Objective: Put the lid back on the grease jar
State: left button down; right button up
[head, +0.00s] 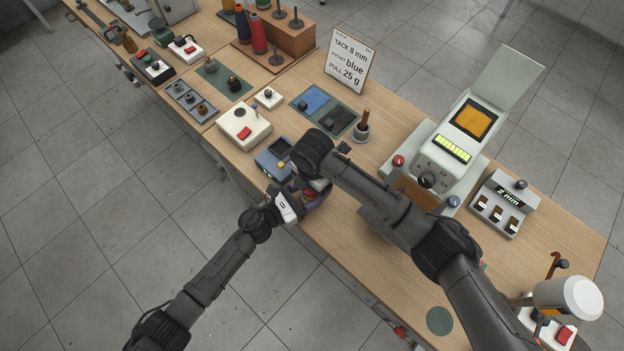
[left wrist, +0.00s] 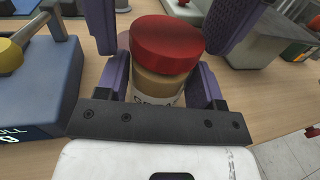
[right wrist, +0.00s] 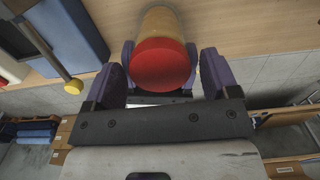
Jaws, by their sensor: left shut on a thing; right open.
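The grease jar (left wrist: 155,82) is a tan jar with a pale, partly hidden label. My left gripper (head: 300,203) is shut on its body near the table's front edge. The red lid (left wrist: 168,42) is on top of the jar in the left wrist view; I cannot tell whether it is fully seated. My right gripper (head: 318,186) is open, with its purple fingers on either side of the lid. In the right wrist view the lid (right wrist: 160,66) lies between these fingers, the jar (right wrist: 161,22) beyond it. In the head view my arms hide most of the jar.
A blue device (head: 273,158) with a yellow knob stands close beside the grippers. A white box with a red switch (head: 244,126) is behind it. A large grey machine (head: 442,150) stands to the right. Floor lies before the table edge.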

jog(key=c, duration=0.9)
jog(key=m, duration=1)
jog(key=shift+m, duration=0.3)
jog(key=m, duration=1)
jog(key=o, duration=1)
jog(key=shift+r, duration=2.25)
